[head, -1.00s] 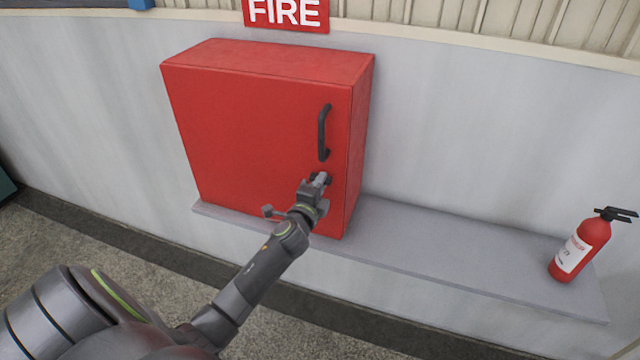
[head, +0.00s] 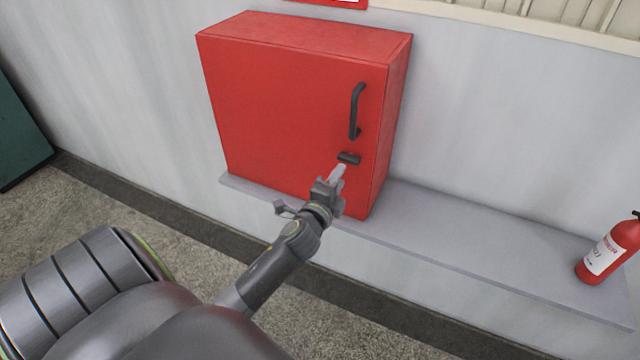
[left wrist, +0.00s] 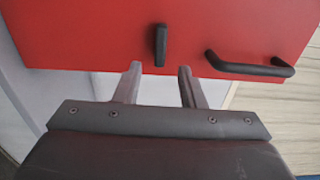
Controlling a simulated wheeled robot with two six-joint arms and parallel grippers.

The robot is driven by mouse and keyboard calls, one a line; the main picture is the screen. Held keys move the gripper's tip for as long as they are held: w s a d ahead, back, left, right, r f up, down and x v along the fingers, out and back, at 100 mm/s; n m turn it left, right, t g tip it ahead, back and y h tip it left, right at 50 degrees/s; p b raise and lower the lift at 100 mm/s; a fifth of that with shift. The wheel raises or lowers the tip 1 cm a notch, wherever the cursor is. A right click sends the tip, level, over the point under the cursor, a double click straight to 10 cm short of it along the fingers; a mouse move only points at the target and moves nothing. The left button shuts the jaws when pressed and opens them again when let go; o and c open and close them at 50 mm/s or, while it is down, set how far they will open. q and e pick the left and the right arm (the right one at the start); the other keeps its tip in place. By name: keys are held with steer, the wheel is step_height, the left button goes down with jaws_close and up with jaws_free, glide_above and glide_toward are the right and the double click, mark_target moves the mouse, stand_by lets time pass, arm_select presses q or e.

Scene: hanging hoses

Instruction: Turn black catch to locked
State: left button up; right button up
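The black catch (head: 349,157) is on the front of the closed red cabinet (head: 285,110), below its black handle (head: 356,110). The catch lies roughly level, crosswise to the upright handle. In the left wrist view the catch (left wrist: 160,45) is just beyond my left gripper (left wrist: 158,72), between the lines of its two fingers. The fingers are apart, with nothing between them. In the head view my left gripper (head: 338,172) is just below and in front of the catch, apart from it. My right gripper is out of view.
The cabinet stands on a grey ledge (head: 480,235) along a pale wall. A red fire extinguisher (head: 608,252) stands at the ledge's right end. A dark green object (head: 18,135) is at the far left. The ledge between cabinet and extinguisher is clear.

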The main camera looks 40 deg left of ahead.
arm_select(q)
steer(key=b+v, duration=0.1)
steer(key=v, duration=0.9)
steer(key=shift+s, duration=0.25)
steer(key=shift+d+f, duration=0.1)
steer(key=shift+f, duration=0.05)
steer(key=s+f+n+g+b, duration=0.1)
steer(key=s+f+n+g, duration=0.15)
steer(key=f, duration=0.85)
steer(key=s+a+f+n+g+h, duration=0.1)
steer(key=s+f+n+g, duration=0.15)
steer(key=f, duration=0.75)
steer(key=s+f+n+g+b, duration=0.1)
steer(key=s+f+n+g, duration=0.15)
steer(key=f, duration=0.85)
steer(key=s+d+f+n+g+h+b, duration=0.1)
steer(key=s+f+n+g, duration=0.3)
steer(key=s+f, duration=0.7)
steer(key=s+d+f+n+g+h+b, duration=0.1)
steer(key=s+d+f+n+g, duration=0.2)
steer(key=s+f, duration=0.9)
steer(key=s+n+g, duration=0.1)
steer(key=s+g, duration=0.1)
steer(key=s, duration=0.4)
steer(key=shift+s+f, duration=0.2)
steer(key=shift+s, duration=0.05)
steer(key=shift+n, duration=0.25)
